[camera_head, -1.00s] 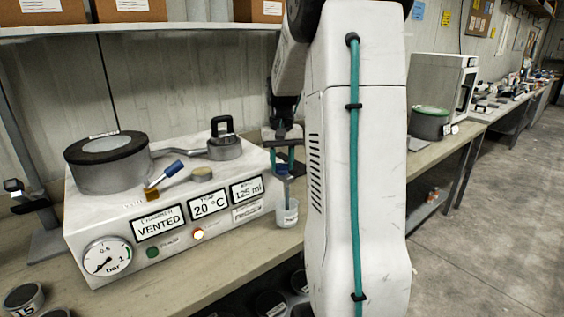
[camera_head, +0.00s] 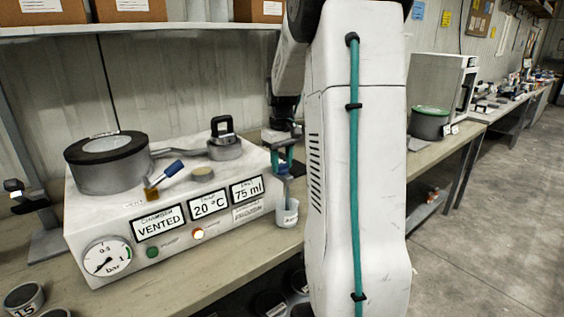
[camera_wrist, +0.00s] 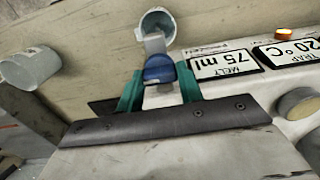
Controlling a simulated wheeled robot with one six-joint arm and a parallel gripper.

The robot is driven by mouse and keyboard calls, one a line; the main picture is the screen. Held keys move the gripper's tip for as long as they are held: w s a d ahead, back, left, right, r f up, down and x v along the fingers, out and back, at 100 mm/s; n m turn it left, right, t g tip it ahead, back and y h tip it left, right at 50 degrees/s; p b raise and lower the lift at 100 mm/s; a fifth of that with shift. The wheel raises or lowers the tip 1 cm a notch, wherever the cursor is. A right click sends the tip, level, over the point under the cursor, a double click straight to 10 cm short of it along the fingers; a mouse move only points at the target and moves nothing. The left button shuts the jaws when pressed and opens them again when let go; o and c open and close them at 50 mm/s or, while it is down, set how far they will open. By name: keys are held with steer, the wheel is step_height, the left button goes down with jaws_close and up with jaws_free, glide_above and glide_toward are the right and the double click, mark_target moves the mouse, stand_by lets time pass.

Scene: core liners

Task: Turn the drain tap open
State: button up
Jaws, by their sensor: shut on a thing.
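The drain tap has a blue handle (camera_wrist: 158,68) on the end of the white machine (camera_head: 170,262), and it also shows in the head view (camera_head: 283,169). My gripper (camera_wrist: 160,74) has its two teal fingers on either side of the blue handle and is shut on it. In the head view my gripper (camera_head: 284,163) is partly hidden by my arm. A cup (camera_head: 288,214) sits below the tap's outlet; its open mouth shows in the wrist view (camera_wrist: 158,24). The melt display (camera_wrist: 228,65) reads 75 ml.
On the machine's top are a round chamber (camera_head: 108,170), a second blue-handled valve (camera_head: 164,174) and a lidded fitting (camera_head: 223,148). A green-lidded pot (camera_head: 429,124) stands farther right on the bench. A translucent cup (camera_wrist: 30,68) is at the left in the wrist view.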

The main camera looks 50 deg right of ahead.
mark_target(282, 163)
steer(key=shift+r, duration=0.1)
steer(key=o, duration=1)
step_height(282, 163, up, 8)
steer(key=shift+f, duration=0.15)
steer(key=s+a+f+n, duration=0.1)
steer(key=s+a, duration=0.5)
steer(key=a, duration=0.5)
steer(key=s+a+f+t, duration=0.1)
steer(key=s+a, duration=0.6)
steer(key=a, duration=0.5)
steer(key=s+a+f+n, duration=0.1)
steer(key=s+a, duration=0.5)
steer(key=a, duration=0.5)
steer(key=shift+s+a+n, duration=0.2)
steer(key=shift+s+n, duration=0.1)
steer(key=shift+s, duration=0.05)
